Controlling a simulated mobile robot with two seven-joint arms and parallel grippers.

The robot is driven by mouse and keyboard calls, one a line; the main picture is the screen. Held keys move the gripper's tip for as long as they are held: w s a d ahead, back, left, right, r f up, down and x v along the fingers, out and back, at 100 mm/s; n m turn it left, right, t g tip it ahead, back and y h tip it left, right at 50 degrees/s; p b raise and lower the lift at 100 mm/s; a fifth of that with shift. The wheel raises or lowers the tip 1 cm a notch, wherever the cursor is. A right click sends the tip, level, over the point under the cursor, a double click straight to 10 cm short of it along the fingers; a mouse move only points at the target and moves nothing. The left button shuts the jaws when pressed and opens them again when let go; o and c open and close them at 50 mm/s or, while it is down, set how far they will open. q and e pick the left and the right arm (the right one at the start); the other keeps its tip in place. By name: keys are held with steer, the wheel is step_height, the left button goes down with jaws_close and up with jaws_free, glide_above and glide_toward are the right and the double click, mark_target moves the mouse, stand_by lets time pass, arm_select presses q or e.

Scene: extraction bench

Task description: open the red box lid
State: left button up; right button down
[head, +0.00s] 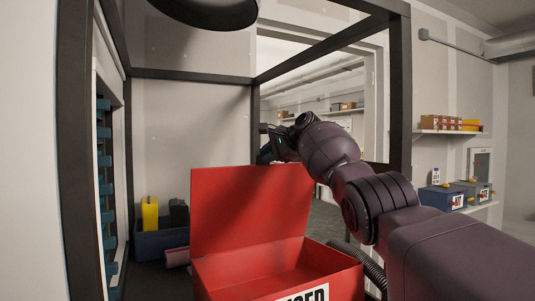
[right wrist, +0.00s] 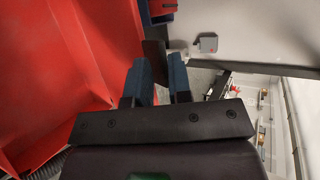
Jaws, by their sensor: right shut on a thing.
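The red box (head: 285,272) stands at the bottom centre of the head view, with part of a white label on its front. Its lid (head: 245,205) stands raised, close to upright, along the back edge, and the inside of the box shows. My right gripper (head: 266,152) is at the lid's top edge, its fingertips partly hidden there. In the right wrist view the red lid (right wrist: 60,70) fills the left side. There my right gripper (right wrist: 162,75) is shut on a thin dark piece at the lid's edge, which looks like its handle. My left gripper is not in view.
A dark frame (head: 393,90) surrounds the bench. A blue bin (head: 160,243) with a yellow container (head: 150,214) stands behind the box at the left. A corrugated hose (head: 362,262) lies right of the box. Shelves with small boxes (head: 446,198) are on the right wall.

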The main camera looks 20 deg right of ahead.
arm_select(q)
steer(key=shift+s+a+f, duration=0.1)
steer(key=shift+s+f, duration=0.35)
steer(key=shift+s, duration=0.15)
arm_select(e)
steer(key=shift+a+r, duration=0.1)
steer(key=shift+r, duration=0.15)
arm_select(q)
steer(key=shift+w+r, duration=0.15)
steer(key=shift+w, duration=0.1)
arm_select(e)
steer(key=shift+w, duration=0.1)
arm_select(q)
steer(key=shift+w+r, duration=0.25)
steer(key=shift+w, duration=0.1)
arm_select(e)
steer(key=shift+w, duration=0.15)
